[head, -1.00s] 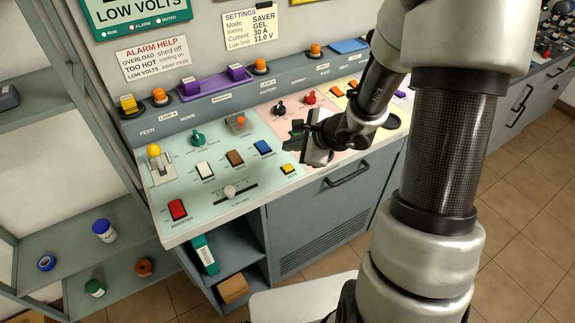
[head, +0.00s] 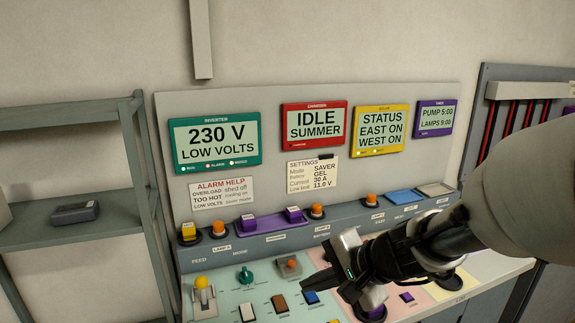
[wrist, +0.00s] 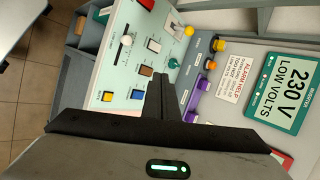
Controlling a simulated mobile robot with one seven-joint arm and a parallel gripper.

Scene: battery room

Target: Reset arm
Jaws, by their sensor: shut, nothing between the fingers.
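My gripper (head: 308,282) reaches in from the right over the control panel (head: 225,298) in the head view. In the wrist view my gripper (wrist: 162,82) shows its fingers together and empty, above the panel. It looks apart from the switches, though the exact height is hard to tell. Part of the panel's right side is hidden behind my arm in the head view.
Displays stand behind the panel: a green inverter screen (head: 216,143), a red screen (head: 314,122), a yellow screen (head: 377,130) and a purple screen (head: 435,118). A yellow-knobbed lever (head: 202,283) rises at the panel's left. A grey shelf (head: 75,118) stands left.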

